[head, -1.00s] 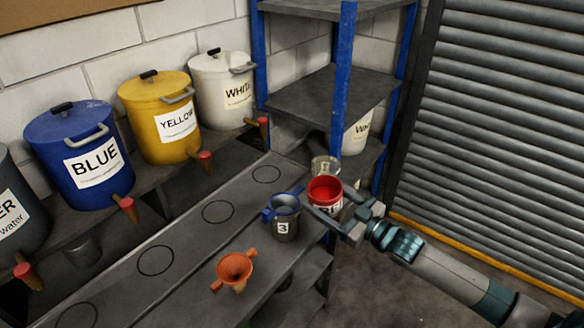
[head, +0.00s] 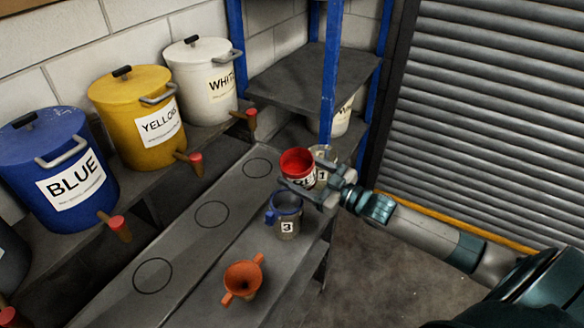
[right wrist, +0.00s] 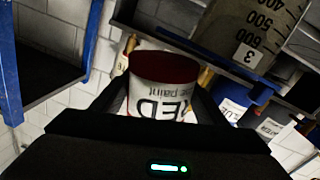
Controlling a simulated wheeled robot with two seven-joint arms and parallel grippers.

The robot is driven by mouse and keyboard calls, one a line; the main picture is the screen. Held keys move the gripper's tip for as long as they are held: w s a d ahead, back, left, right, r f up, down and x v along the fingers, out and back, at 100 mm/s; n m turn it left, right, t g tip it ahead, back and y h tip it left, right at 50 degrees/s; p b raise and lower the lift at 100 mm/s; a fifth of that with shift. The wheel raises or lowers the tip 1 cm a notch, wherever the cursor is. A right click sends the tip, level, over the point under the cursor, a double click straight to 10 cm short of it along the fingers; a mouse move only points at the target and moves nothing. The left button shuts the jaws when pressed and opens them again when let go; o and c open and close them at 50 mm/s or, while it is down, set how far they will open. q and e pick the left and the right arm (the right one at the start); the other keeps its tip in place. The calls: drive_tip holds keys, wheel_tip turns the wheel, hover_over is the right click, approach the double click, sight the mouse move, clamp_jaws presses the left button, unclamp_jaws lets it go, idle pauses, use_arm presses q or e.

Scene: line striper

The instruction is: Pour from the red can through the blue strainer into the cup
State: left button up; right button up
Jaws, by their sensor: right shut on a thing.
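The red can (head: 297,164), a pale can with a red inside, is in my right gripper (head: 302,186). The gripper is shut on it, and the can looks about upright. It shows large in the right wrist view (right wrist: 160,85), with part of its "RED" label readable. The cup marked 3 (head: 287,229) stands on the bench, in front of the can and slightly left. The blue strainer (head: 270,216) sits on that cup's top. Cup 3 shows at the top of the right wrist view (right wrist: 245,35), with measuring marks. My left gripper is not in view.
An orange strainer (head: 243,277) sits at the bench front. A cup marked 1 (head: 323,154) stands just behind the can. Blue (head: 55,165), yellow (head: 132,108) and white (head: 198,80) tapped buckets line the wall. A blue-posted shelf (head: 315,75) rises behind. Marked bench circles are empty.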

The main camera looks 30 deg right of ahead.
drive_tip(key=shift+r, duration=0.15)
drive_tip(key=shift+n+b, duration=0.3)
idle(0.3)
drive_tip(key=shift+w+d+n+b, duration=0.1)
drive_tip(key=shift+d+n+b, duration=0.1)
drive_tip(key=shift+n+b, duration=0.4)
drive_tip(key=shift+w+d+n+b, duration=0.1)
drive_tip(key=shift+d+n+b, duration=0.05)
drive_tip(key=shift+n+b, duration=0.6)
drive_tip(key=shift+d+n+b, duration=0.1)
drive_tip(key=shift+n+b, duration=0.45)
drive_tip(key=shift+n, duration=0.3)
drive_tip(key=shift+n, duration=0.3)
drive_tip(key=shift+n, duration=0.7)
idle(4.0)
